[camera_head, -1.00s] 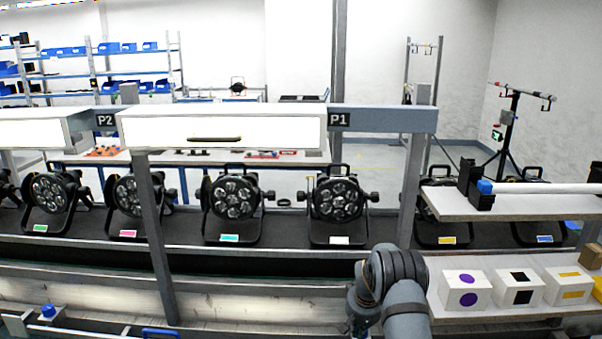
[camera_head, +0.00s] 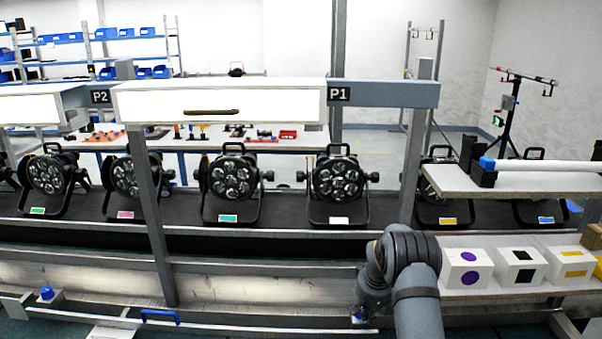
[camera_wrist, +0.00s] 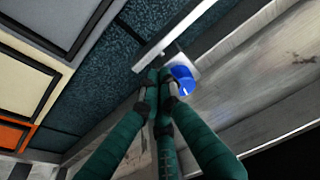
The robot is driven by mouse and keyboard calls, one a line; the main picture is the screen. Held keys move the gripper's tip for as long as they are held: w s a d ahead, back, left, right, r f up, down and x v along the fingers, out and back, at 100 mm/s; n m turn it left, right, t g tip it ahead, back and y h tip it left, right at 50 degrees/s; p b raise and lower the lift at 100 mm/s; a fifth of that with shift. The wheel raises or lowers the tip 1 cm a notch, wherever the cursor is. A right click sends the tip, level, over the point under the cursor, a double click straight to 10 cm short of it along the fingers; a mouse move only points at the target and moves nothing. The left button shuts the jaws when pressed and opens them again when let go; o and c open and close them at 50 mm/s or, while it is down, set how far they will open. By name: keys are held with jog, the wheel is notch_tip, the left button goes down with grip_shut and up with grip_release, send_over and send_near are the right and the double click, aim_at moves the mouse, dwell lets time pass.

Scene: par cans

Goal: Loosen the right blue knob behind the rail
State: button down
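The right blue knob (camera_wrist: 183,79) sits on a pale metal block in the wrist view. In the head view, a small bit of blue (camera_head: 359,315) shows at the lower end of my arm, mostly hidden by it. My gripper (camera_wrist: 160,78) has its dark green fingers brought together, with the tips beside the knob on its left. Nothing shows between the tips. I cannot tell if they touch the knob. The rail (camera_head: 225,327) runs along the bottom of the head view, with a blue handle (camera_head: 160,316). The left blue knob (camera_head: 47,292) stands behind its left part.
A row of black par cans (camera_head: 232,178) stands on a dark shelf behind. A slanted post (camera_head: 150,215) rises left of my arm. White boxes with coloured marks (camera_head: 466,270) stand on a shelf close right of my arm. A pale bar (camera_wrist: 180,35) lies near my fingertips.

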jog(key=shift+w+d+r+b, duration=0.15)
jog(key=shift+w+d+b, duration=0.05)
jog(key=shift+w+b, duration=0.15)
dwell(0.6)
jog(key=w+p+v, duration=0.1)
jog(key=p+v, duration=0.2)
jog(key=v, duration=0.3)
jog(key=shift+d+r, duration=0.15)
jog(key=shift+r, duration=0.05)
